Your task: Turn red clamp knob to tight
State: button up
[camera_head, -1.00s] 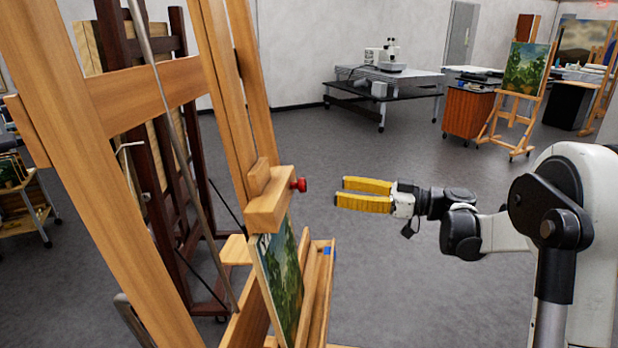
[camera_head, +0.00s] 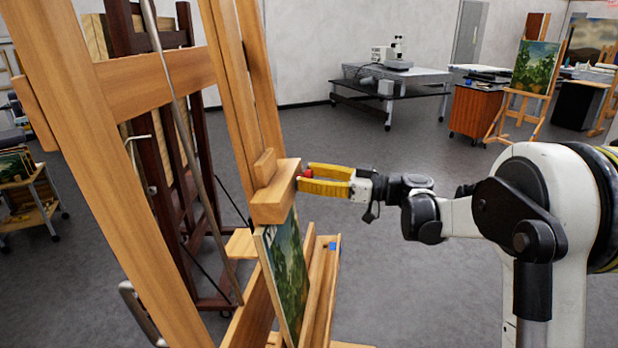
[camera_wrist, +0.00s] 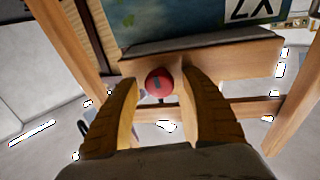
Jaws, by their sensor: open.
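The red clamp knob (camera_head: 307,173) sticks out from the wooden clamp block (camera_head: 275,203) on the easel, above a green landscape painting (camera_head: 288,270). My gripper (camera_head: 305,178) has its yellow fingers around the knob's sides. In the wrist view the round red knob (camera_wrist: 158,81) sits between the two open fingers (camera_wrist: 158,95), with a small dark mark on its face. A gap shows on each side of the knob, narrower at the right finger. In the head view the fingers hide part of the knob.
The easel's wooden uprights (camera_head: 232,80) rise behind the clamp block, and its ledge (camera_head: 320,285) juts out below my gripper. A dark easel (camera_head: 165,170) stands behind. Open grey floor (camera_head: 400,290) lies under my arm. A microscope table (camera_head: 390,85) is far off.

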grip_shut()
